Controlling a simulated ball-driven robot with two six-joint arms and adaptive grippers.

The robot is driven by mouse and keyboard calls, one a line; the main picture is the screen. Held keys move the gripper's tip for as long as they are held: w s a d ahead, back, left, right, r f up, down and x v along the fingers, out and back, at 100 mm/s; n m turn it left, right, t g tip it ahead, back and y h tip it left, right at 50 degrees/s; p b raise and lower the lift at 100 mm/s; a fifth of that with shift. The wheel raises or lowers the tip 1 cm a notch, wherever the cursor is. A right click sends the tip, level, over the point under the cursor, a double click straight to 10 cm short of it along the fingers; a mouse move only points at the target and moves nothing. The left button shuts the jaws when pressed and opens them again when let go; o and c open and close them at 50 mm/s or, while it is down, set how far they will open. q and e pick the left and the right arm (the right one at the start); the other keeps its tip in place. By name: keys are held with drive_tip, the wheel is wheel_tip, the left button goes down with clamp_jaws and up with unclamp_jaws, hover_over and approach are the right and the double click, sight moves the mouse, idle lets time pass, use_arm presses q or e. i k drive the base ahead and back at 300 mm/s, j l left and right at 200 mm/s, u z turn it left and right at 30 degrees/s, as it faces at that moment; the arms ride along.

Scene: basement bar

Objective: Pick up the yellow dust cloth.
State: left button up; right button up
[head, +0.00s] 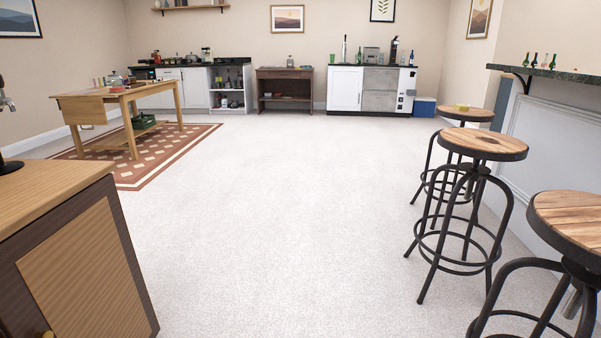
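A small yellow thing (462,106) lies on the seat of the farthest bar stool (480,115), at the right of the head view. It may be the yellow dust cloth, but it is too small to tell for sure. No other yellow cloth is clear to see. Neither of my grippers is in view.
Two nearer stools (482,142) (575,212) stand along the bar counter (555,76) on the right. A wooden cabinet (85,262) is close at left, a wooden table (110,96) behind it on a patterned rug (195,134). The middle carpet (270,220) is clear.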

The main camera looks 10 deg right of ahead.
sight(460, 107)
drive_tip(key=i+l+z, duration=0.2)
drive_tip(key=i, duration=1)
drive_tip(key=i+j+z, duration=0.25)
drive_tip(key=i, duration=1)
drive_tip(key=i+z, duration=0.15)
drive_tip(key=i, duration=1.15)
drive_tip(key=i+j+z, duration=0.15)
drive_tip(key=i, duration=1.1)
drive_tip(key=i+l+z, duration=0.2)
drive_tip(key=i, duration=0.35)
drive_tip(key=i+z, duration=0.15)
drive_tip(key=i, duration=0.35)
drive_tip(key=i+j+z, duration=0.2)
drive_tip(key=i, duration=0.35)
drive_tip(key=i+z, duration=0.2)
drive_tip(key=i, duration=0.35)
drive_tip(key=i+j+z, duration=0.15)
drive_tip(key=i, duration=0.35)
drive_tip(key=i+z, duration=0.8)
drive_tip(key=i+j+z, duration=0.2)
drive_tip(key=z, duration=0.25)
drive_tip(key=i+j+z, duration=0.4)
drive_tip(key=l, duration=0.05)
